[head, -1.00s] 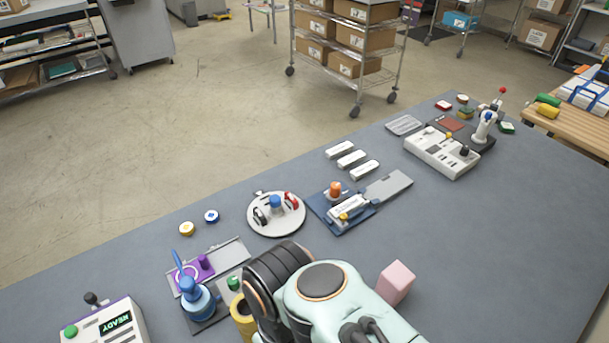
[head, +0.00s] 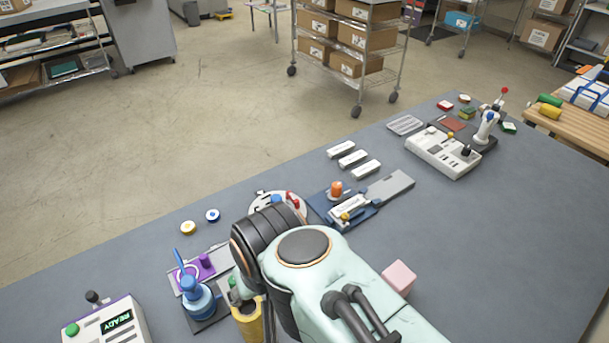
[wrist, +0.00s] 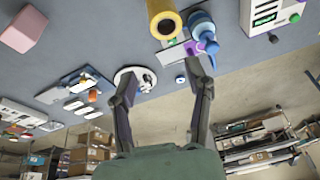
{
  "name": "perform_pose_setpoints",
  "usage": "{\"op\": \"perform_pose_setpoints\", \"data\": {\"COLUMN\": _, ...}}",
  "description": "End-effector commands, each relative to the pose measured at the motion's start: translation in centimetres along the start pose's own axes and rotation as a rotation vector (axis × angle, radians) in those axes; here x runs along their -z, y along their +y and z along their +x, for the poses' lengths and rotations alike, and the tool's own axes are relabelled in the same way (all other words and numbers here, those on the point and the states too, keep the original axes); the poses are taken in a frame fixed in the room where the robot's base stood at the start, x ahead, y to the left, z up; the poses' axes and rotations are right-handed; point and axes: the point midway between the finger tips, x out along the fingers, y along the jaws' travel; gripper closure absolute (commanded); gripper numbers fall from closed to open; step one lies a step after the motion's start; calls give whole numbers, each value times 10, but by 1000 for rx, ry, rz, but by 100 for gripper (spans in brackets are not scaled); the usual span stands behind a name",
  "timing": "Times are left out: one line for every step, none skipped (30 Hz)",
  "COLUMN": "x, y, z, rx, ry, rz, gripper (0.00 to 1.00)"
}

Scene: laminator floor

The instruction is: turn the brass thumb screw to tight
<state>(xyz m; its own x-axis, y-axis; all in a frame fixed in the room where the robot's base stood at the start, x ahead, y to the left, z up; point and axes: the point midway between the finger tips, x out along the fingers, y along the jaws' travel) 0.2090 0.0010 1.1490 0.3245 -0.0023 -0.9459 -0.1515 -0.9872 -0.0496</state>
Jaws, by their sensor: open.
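A small brass-yellow knob (head: 345,216), which looks like the thumb screw, sits at the front of a blue fixture (head: 367,219) with a white block and an orange knob (head: 336,188). How tight it is cannot be told. The fixture also shows at left in the wrist view (wrist: 82,78). My gripper (wrist: 165,70) is open and empty, its two fingers spread wide. In the wrist view the fixture lies left of both fingers, apart from them.
A round white plate (wrist: 147,86) lies beyond the left fingertip. A yellow roll (head: 246,322) and a blue-handled press (head: 197,296) stand left of my arm. A pink block (head: 400,277) is to its right.

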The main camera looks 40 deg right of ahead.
Motion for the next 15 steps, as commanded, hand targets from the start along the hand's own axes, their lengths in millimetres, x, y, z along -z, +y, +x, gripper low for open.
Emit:
{"op": "perform_pose_setpoints", "data": {"x": 37, "y": 4, "z": -2, "rx": -29, "ry": 80, "rz": 76, "gripper": 49}}
{"op": "perform_pose_setpoints", "data": {"x": 57, "y": 8, "z": -2, "rx": -48, "ry": 120, "rz": 121, "gripper": 49}}
{"op": "perform_pose_setpoints", "data": {"x": 80, "y": 15, "z": -1, "rx": -72, "ry": 167, "rz": 179, "gripper": 49}}
{"op": "perform_pose_setpoints", "data": {"x": 97, "y": 21, "z": 1, "rx": -90, "ry": 197, "rz": 220, "gripper": 49}}
{"op": "perform_pose_setpoints", "data": {"x": 114, "y": 28, "z": 4, "rx": -108, "ry": 225, "rz": 260, "gripper": 49}}
{"op": "perform_pose_setpoints", "data": {"x": 134, "y": 38, "z": 9, "rx": -133, "ry": 259, "rz": 313, "gripper": 49}}
{"op": "perform_pose_setpoints", "data": {"x": 149, "y": 47, "z": 14, "rx": -153, "ry": 280, "rz": 352, "gripper": 49}}
{"op": "perform_pose_setpoints", "data": {"x": 164, "y": 58, "z": 20, "rx": -173, "ry": 301, "rz": 394, "gripper": 49}}
{"op": "perform_pose_setpoints", "data": {"x": 181, "y": 74, "z": 31, "rx": -201, "ry": 321, "rz": 449, "gripper": 49}}
{"op": "perform_pose_setpoints", "data": {"x": 193, "y": 88, "z": 41, "rx": -223, "ry": 334, "rz": 492, "gripper": 49}}
{"op": "perform_pose_setpoints", "data": {"x": 204, "y": 103, "z": 52, "rx": -245, "ry": 343, "rz": 534, "gripper": 49}}
{"op": "perform_pose_setpoints", "data": {"x": 214, "y": 125, "z": 69, "rx": -273, "ry": 348, "rz": 590, "gripper": 49}}
{"op": "perform_pose_setpoints", "data": {"x": 219, "y": 141, "z": 83, "rx": -293, "ry": 346, "rz": 630, "gripper": 49}}
{"op": "perform_pose_setpoints", "data": {"x": 222, "y": 158, "z": 97, "rx": -312, "ry": 338, "rz": 668, "gripper": 49}}
{"op": "perform_pose_setpoints", "data": {"x": 220, "y": 179, "z": 116, "rx": -336, "ry": 318, "rz": 713, "gripper": 49}}
